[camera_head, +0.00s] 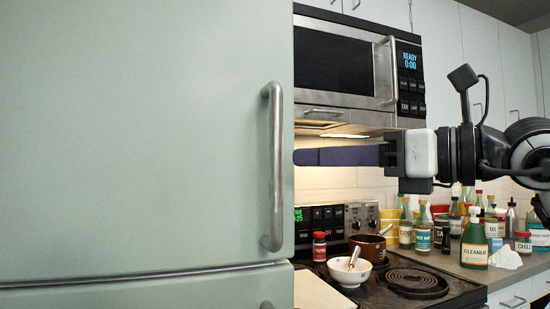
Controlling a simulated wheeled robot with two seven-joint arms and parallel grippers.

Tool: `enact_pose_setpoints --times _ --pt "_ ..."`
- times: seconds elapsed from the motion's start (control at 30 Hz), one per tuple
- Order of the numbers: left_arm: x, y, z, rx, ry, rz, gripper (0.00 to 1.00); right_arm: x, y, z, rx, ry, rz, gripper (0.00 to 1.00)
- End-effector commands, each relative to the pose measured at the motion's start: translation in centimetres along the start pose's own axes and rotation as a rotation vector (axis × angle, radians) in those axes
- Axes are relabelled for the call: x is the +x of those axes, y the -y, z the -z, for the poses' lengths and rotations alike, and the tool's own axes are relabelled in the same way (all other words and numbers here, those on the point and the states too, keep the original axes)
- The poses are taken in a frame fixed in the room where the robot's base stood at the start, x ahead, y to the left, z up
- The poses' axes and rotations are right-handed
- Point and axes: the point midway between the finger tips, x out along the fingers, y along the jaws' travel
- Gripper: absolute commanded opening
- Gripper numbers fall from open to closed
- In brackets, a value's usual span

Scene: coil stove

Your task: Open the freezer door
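A large pale green door (140,130) fills the left of the view and appears closed. Its vertical metal handle (272,165) is near its right edge. A seam runs below it, with another pale green front (150,293) under the seam and the top of a second handle (266,305) showing. Which front is the freezer's, I cannot tell. My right gripper (305,157) comes in from the right. Its dark blue fingers point left and end at the door's right edge, just right of the handle, with no grip on it visible. Seen side-on, the fingers overlap, so their opening is unclear. My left gripper is out of view.
A microwave (345,65) hangs above the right gripper. Below are a coil stove (415,282) with a white bowl (349,271), a brown pot (368,247) and a red jar (319,246). Several bottles, including a green cleaner bottle (474,245), crowd the counter at right.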

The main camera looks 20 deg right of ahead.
Motion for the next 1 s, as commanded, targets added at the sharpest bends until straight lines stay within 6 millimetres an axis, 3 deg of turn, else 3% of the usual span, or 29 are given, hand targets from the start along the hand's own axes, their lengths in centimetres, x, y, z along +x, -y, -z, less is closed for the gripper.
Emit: enact_pose_setpoints --times 0.2,0.4,0.83,1.0 --pt "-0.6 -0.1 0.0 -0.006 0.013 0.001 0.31 4.3 -0.2 -0.3 0.002 0.000 -0.008 0.36" --pt "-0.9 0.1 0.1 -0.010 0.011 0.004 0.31 7.2 -0.2 -0.2 0.003 0.001 -0.006 0.36" --pt "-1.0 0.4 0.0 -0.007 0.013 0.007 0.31 8.4 -0.2 0.0 0.002 0.001 -0.005 0.36" --pt "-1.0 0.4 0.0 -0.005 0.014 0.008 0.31 8.4 -0.2 0.0 0.002 0.001 -0.005 0.09"
